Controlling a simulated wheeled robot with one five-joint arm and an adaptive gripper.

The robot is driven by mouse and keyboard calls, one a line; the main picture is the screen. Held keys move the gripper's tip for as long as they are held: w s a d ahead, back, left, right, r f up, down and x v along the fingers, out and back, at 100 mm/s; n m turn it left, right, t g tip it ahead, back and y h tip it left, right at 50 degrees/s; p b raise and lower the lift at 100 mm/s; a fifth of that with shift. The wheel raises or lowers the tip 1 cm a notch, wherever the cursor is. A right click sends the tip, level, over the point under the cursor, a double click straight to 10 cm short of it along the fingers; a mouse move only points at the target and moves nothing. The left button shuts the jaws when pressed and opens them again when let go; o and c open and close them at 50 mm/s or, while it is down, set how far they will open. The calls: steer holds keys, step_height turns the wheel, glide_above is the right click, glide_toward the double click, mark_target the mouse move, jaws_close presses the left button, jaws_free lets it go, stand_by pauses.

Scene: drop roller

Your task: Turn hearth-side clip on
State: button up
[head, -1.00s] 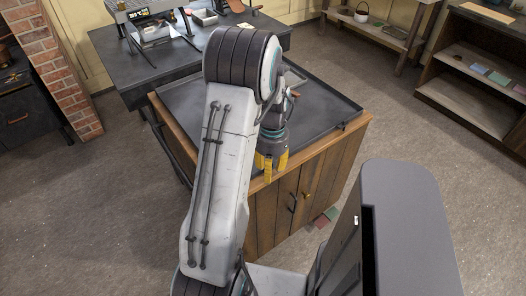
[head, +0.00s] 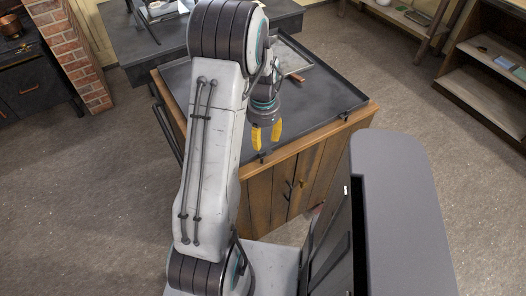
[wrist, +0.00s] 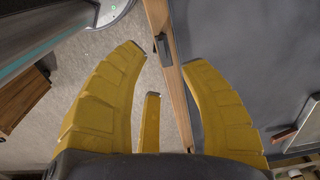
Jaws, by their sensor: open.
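A small dark clip (head: 263,157) sits on the wooden front rim of the dark-topped cabinet (head: 300,112), on the side nearer the brick hearth. It also shows in the wrist view (wrist: 162,48), lying along the rim just off my fingertips. Another dark clip (head: 343,116) is further right on the same rim. My gripper (head: 266,143) has its yellow fingers spread and points down just above the hearth-side clip. In the wrist view the gripper (wrist: 164,56) is empty, and the clip shows in the gap between its tips. I cannot tell whether the clip is on or off.
A brown-handled tool (head: 296,77) lies on the cabinet top; the rest of that top looks largely bare. The brick hearth (head: 75,50) is at the left. A dark table (head: 195,37) stands behind the cabinet, and wooden shelves (head: 490,85) are at right. Open floor lies between.

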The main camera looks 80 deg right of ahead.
mark_target(263, 156)
steer(key=shift+f, duration=3.65)
steer(key=shift+c, duration=0.2)
jaws_close()
